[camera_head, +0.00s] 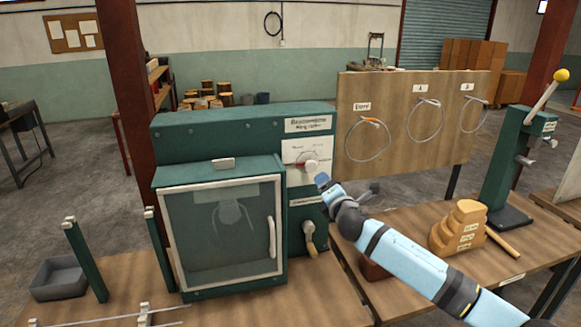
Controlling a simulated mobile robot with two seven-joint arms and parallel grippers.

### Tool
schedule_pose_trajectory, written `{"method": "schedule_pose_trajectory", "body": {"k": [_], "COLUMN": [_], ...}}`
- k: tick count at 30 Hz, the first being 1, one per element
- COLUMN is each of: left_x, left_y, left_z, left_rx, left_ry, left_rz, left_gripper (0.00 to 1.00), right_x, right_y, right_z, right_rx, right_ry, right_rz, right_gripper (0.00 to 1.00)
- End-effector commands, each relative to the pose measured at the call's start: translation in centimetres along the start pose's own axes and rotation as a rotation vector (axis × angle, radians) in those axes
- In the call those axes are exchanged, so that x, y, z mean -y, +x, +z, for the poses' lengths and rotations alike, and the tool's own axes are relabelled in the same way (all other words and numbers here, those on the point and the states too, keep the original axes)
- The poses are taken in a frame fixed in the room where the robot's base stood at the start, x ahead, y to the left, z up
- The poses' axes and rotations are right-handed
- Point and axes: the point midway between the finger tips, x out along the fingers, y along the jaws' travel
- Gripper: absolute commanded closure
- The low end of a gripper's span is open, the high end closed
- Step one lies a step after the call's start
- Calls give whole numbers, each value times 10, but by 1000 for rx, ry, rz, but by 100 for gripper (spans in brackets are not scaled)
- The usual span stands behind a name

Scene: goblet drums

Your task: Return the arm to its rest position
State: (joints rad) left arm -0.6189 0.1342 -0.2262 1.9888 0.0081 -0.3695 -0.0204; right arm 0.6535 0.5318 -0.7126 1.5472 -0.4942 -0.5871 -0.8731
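My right arm (410,262) is light blue with dark joints and comes in from the lower right. Its gripper (323,181) is small in view, in front of the green machine (240,125), just below and right of the round dial (311,165). I cannot tell if it touches the dial, or if its fingers are open or shut. I see nothing held in it. The dial has a red pointer on a white plate. My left gripper is not in view.
The machine's glazed door (222,235) is shut. A handle (310,240) sits below the dial. A peg board (410,120) with hoops stands behind. Stepped wooden blocks (460,225), a mallet-like stick (500,242) and a green lever press (510,165) stand right. A grey bin (58,278) is left.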

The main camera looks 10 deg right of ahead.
Motion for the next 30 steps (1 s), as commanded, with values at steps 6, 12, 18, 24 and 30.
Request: {"method": "schedule_pose_trajectory", "body": {"k": [6,12,18,24,30], "left_x": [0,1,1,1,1], "left_y": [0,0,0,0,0], "left_z": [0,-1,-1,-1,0], "left_rx": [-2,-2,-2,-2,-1], "left_ry": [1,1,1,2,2], "left_rz": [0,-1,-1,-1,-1], "left_gripper": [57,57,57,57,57], "right_x": [31,94,145,185,214], "right_y": [-26,-104,-198,-298,-391], "right_z": [-42,-128,-191,-228,-242], "right_rx": [-66,-183,-224,-170,-37], "right_ry": [146,543,973,1390,1748], "right_rz": [-46,-181,-349,-522,-663], "right_gripper": [31,31,31,31,31]}}
